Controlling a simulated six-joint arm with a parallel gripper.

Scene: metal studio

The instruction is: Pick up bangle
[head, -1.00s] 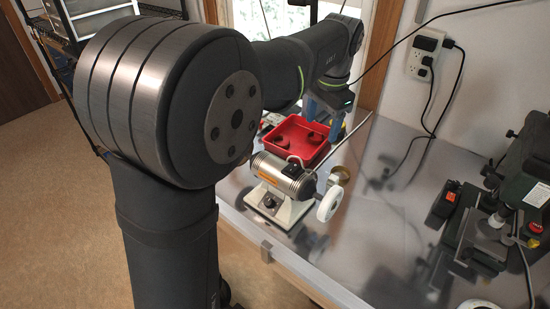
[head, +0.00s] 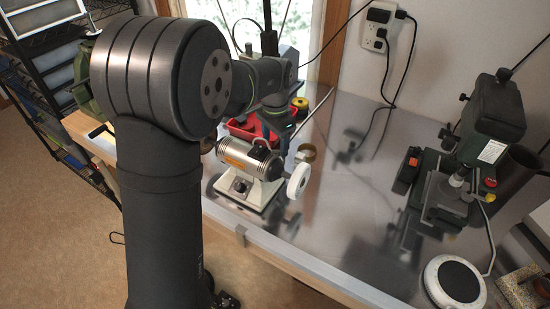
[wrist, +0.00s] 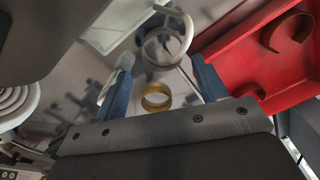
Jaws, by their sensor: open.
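A gold-coloured bangle (wrist: 157,107) lies on the metal bench in the wrist view. It shows between the two blue fingertips of my gripper (wrist: 160,84), which is open and touches nothing that I can see. A greyish ring (wrist: 148,52) shows just beyond it; I cannot tell whether that is a separate ring or a reflection. In the head view a brass-coloured ring (head: 312,155) sits right of the bench grinder.
The red tray (wrist: 228,62) with brown curved pieces is right of my gripper in the wrist view. The bench grinder (head: 250,163) with its white wheel (head: 299,181) stands close by. A drill press (head: 490,115) and a round dial-like device (head: 459,282) are at right. The middle bench is clear.

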